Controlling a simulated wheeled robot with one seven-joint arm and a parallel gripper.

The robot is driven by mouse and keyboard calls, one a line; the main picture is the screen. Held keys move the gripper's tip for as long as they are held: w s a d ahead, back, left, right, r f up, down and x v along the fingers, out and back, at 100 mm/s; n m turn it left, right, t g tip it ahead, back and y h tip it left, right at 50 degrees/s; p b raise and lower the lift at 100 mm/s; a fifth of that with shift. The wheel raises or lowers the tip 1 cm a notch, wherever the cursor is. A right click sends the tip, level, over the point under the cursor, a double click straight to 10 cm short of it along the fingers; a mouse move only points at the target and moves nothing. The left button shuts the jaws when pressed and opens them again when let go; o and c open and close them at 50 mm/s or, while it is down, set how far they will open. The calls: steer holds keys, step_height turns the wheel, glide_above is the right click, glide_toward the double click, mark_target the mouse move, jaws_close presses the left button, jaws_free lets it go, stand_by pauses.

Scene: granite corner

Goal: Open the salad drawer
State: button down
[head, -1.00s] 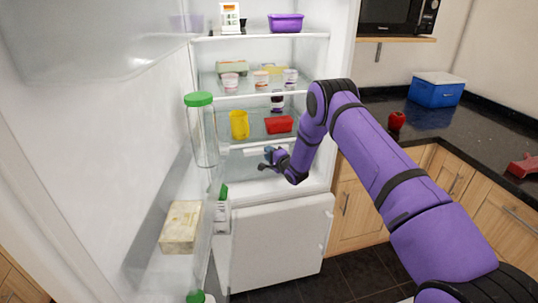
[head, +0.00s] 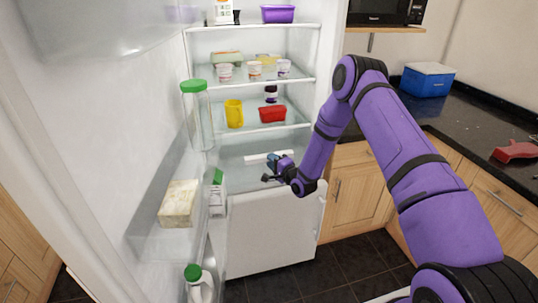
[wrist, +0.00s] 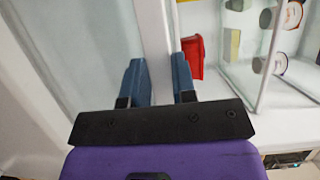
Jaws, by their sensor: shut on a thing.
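The salad drawer (head: 238,172) is a clear, pale box at the bottom of the open fridge, above the lower white door. It stands partly pulled out. A white strip (head: 255,157) runs along it near my gripper. My gripper (head: 270,170), with blue-grey fingers on a purple arm, is at the drawer's front. In the wrist view my gripper (wrist: 158,82) has one finger on each side of a pale, narrow edge (wrist: 156,45), which I take as the drawer's front edge. The exact contact is hard to see.
The open fridge door (head: 100,130) fills the left, its racks holding a green-capped bottle (head: 195,110) and a carton (head: 217,195). The lower white door (head: 270,235) is shut. A yellow jug (head: 234,113) and red tub (head: 272,114) stand on the shelf above.

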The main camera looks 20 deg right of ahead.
steer(key=shift+s+f, duration=0.25)
steer(key=shift+s, duration=0.95)
steer(key=c, duration=1)
jaws_free()
steer(key=shift+f, duration=0.1)
steer(key=shift+w, duration=0.1)
steer(key=shift+d+r, duration=0.1)
steer(key=shift+r, duration=0.1)
steer(key=v, duration=1)
steer(key=shift+s, duration=0.4)
steer(key=shift+d, duration=0.1)
